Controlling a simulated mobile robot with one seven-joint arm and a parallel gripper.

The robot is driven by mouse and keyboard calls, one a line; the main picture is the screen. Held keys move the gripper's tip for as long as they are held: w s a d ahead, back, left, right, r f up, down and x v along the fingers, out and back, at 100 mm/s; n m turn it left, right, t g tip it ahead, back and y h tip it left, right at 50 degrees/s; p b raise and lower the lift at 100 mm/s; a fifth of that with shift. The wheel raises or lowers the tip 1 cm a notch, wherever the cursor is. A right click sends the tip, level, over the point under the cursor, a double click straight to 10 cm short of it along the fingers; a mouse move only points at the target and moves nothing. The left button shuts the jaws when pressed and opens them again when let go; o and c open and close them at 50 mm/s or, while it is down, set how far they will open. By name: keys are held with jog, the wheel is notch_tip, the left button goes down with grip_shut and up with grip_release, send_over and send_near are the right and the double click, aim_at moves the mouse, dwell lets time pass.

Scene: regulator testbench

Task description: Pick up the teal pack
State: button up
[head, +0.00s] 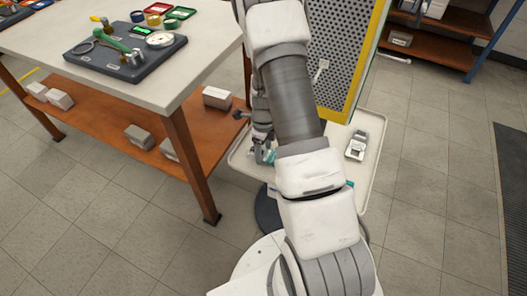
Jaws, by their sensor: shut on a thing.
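My gripper (263,150) is left of my arm, low over the left part of a pale tray (372,165). It is shut on the teal pack (270,156), of which only a small teal patch shows at the fingers. My arm hides most of the pack and part of the gripper. I cannot tell whether the pack touches the tray.
A grey-white device (357,145) lies on the tray's right side. A yellow-edged perforated panel (345,60) stands behind it. On the left is a workbench (205,60) with a dark regulator board (125,55) and, below, a brown shelf (100,120) with boxes. Open floor lies right.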

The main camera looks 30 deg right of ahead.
notch_tip(320, 180, up, 3)
jog(key=shift+s+f+p, duration=0.1)
jog(key=shift+s+p, duration=0.05)
jog(key=shift+p, duration=0.3)
jog(key=s, duration=1.7)
jog(key=shift+s+f, duration=0.2)
jog(key=shift+s, duration=0.15)
jog(key=shift+w, duration=0.1)
